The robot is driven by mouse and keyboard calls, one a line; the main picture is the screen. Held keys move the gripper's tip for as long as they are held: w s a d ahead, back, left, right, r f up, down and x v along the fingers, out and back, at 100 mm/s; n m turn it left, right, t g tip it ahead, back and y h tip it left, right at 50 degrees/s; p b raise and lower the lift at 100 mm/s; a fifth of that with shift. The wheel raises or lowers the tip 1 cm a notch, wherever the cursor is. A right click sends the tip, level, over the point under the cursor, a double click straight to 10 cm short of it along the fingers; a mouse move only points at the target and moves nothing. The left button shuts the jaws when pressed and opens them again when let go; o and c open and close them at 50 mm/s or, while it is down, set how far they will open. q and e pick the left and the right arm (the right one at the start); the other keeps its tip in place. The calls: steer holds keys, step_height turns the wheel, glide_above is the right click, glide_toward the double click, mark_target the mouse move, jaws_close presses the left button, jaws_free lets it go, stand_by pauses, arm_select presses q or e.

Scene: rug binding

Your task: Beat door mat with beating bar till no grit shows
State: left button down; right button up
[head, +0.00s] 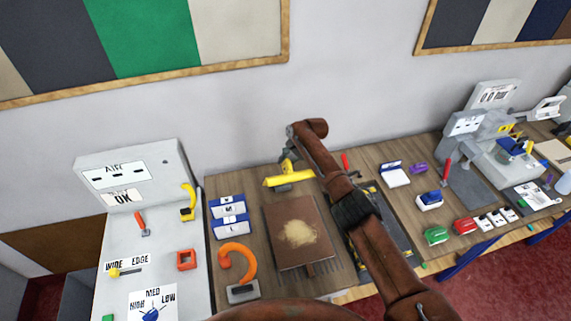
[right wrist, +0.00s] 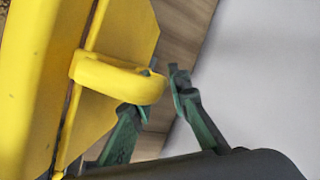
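The brown door mat (head: 286,252) lies flat on the wooden bench, with a pale patch of grit (head: 298,233) on its middle. The yellow beating bar (head: 290,180) is just behind the mat's far edge; whether it touches its grey support is unclear. In the right wrist view the bar (right wrist: 38,70) fills the left side, and its looped yellow handle (right wrist: 112,74) reaches between the fingers. My right gripper (right wrist: 163,72) is nearly closed, with the handle's end between its fingers. In the head view my right gripper (head: 288,157) is small and partly hidden. My left gripper is out of view.
A grey machine (head: 130,180) is farther left. My right arm crosses a dark tray (head: 392,225) right of the mat. Staplers (head: 437,235) and machines stand farther right.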

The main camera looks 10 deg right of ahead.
steer(key=shift+o, duration=0.5)
steer(key=shift+w, duration=0.1)
steer(key=shift+f, duration=0.1)
steer(key=v, duration=1.2)
